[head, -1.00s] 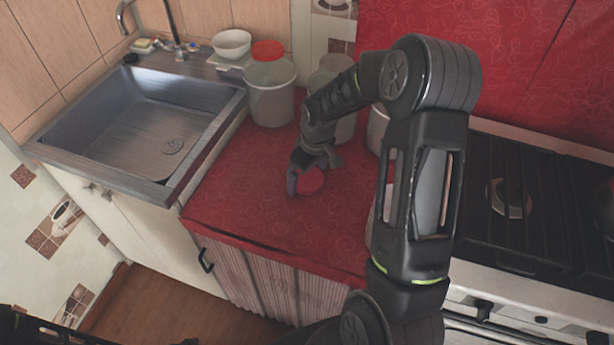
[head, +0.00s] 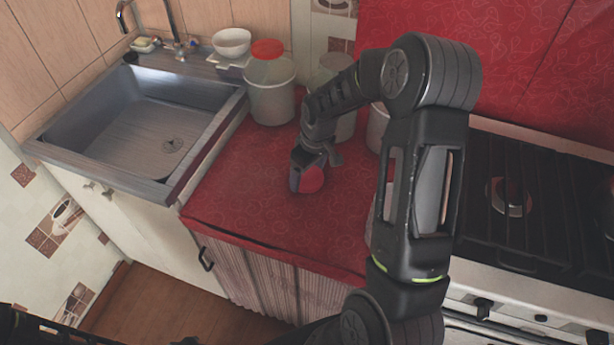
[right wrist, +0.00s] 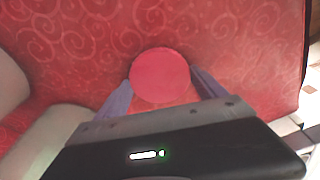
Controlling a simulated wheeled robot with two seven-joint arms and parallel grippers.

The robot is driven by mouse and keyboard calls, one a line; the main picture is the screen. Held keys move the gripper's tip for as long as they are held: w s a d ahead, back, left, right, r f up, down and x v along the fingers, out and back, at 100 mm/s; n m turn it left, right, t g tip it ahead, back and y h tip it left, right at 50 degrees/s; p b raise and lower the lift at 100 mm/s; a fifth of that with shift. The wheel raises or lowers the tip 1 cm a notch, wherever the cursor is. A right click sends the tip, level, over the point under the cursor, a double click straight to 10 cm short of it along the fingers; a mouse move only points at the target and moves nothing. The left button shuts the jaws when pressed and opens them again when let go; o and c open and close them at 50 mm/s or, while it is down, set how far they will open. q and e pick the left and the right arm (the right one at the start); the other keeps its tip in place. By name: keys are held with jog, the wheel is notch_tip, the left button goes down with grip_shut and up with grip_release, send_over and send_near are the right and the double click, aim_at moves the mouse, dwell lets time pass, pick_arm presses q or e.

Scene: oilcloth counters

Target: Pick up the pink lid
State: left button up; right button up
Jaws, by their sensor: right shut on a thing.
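The pink lid (head: 313,180) is a round disc over the red counter, in front of the jars. In the right wrist view the lid (right wrist: 160,74) sits between the two fingers, its round face to the camera. My right gripper (head: 304,181) is shut on the lid; the fingers (right wrist: 160,90) hold its opposite sides. In the head view the lid looks tilted up; I cannot tell whether its edge still touches the counter. My left gripper is out of view.
A jar with a red-orange top (head: 268,85) and another jar (head: 338,85) stand behind my right gripper. A metal sink (head: 135,125) is at the left, the stove (head: 530,200) at the right. The red counter (head: 250,190) is clear in front.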

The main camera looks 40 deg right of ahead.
aim_at(308, 177)
jog(key=c, duration=0.5)
jog(key=shift+o, duration=0.2)
notch_tip(308, 177, up, 10)
jog(key=b, duration=0.1)
dwell(0.5)
